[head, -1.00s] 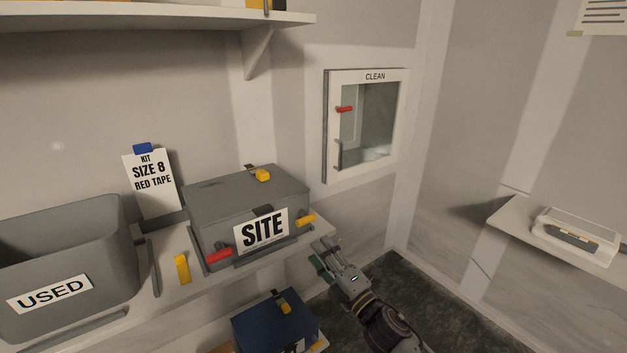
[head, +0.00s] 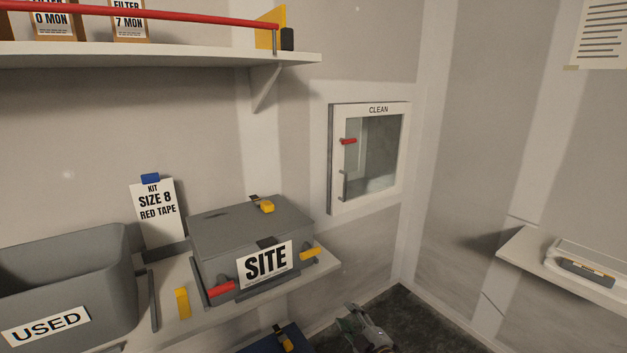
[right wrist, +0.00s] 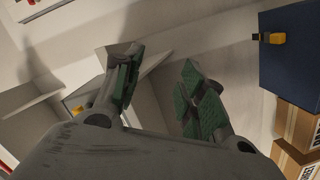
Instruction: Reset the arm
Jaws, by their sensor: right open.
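My right gripper (head: 352,325) shows at the bottom of the head view, low beside the bench, right of the blue box. In the right wrist view its two green-padded fingers (right wrist: 160,95) stand apart with nothing between them. It is open and empty. My left gripper is not in view.
A grey SITE box (head: 220,235) with red and yellow latches stands on the bench (head: 168,290), beside a grey USED bin (head: 100,270). A blue box (right wrist: 290,55) sits below. A CLEAN cabinet (head: 372,158) is closed on the wall. A shelf (head: 150,55) hangs above; another (head: 530,255) is right.

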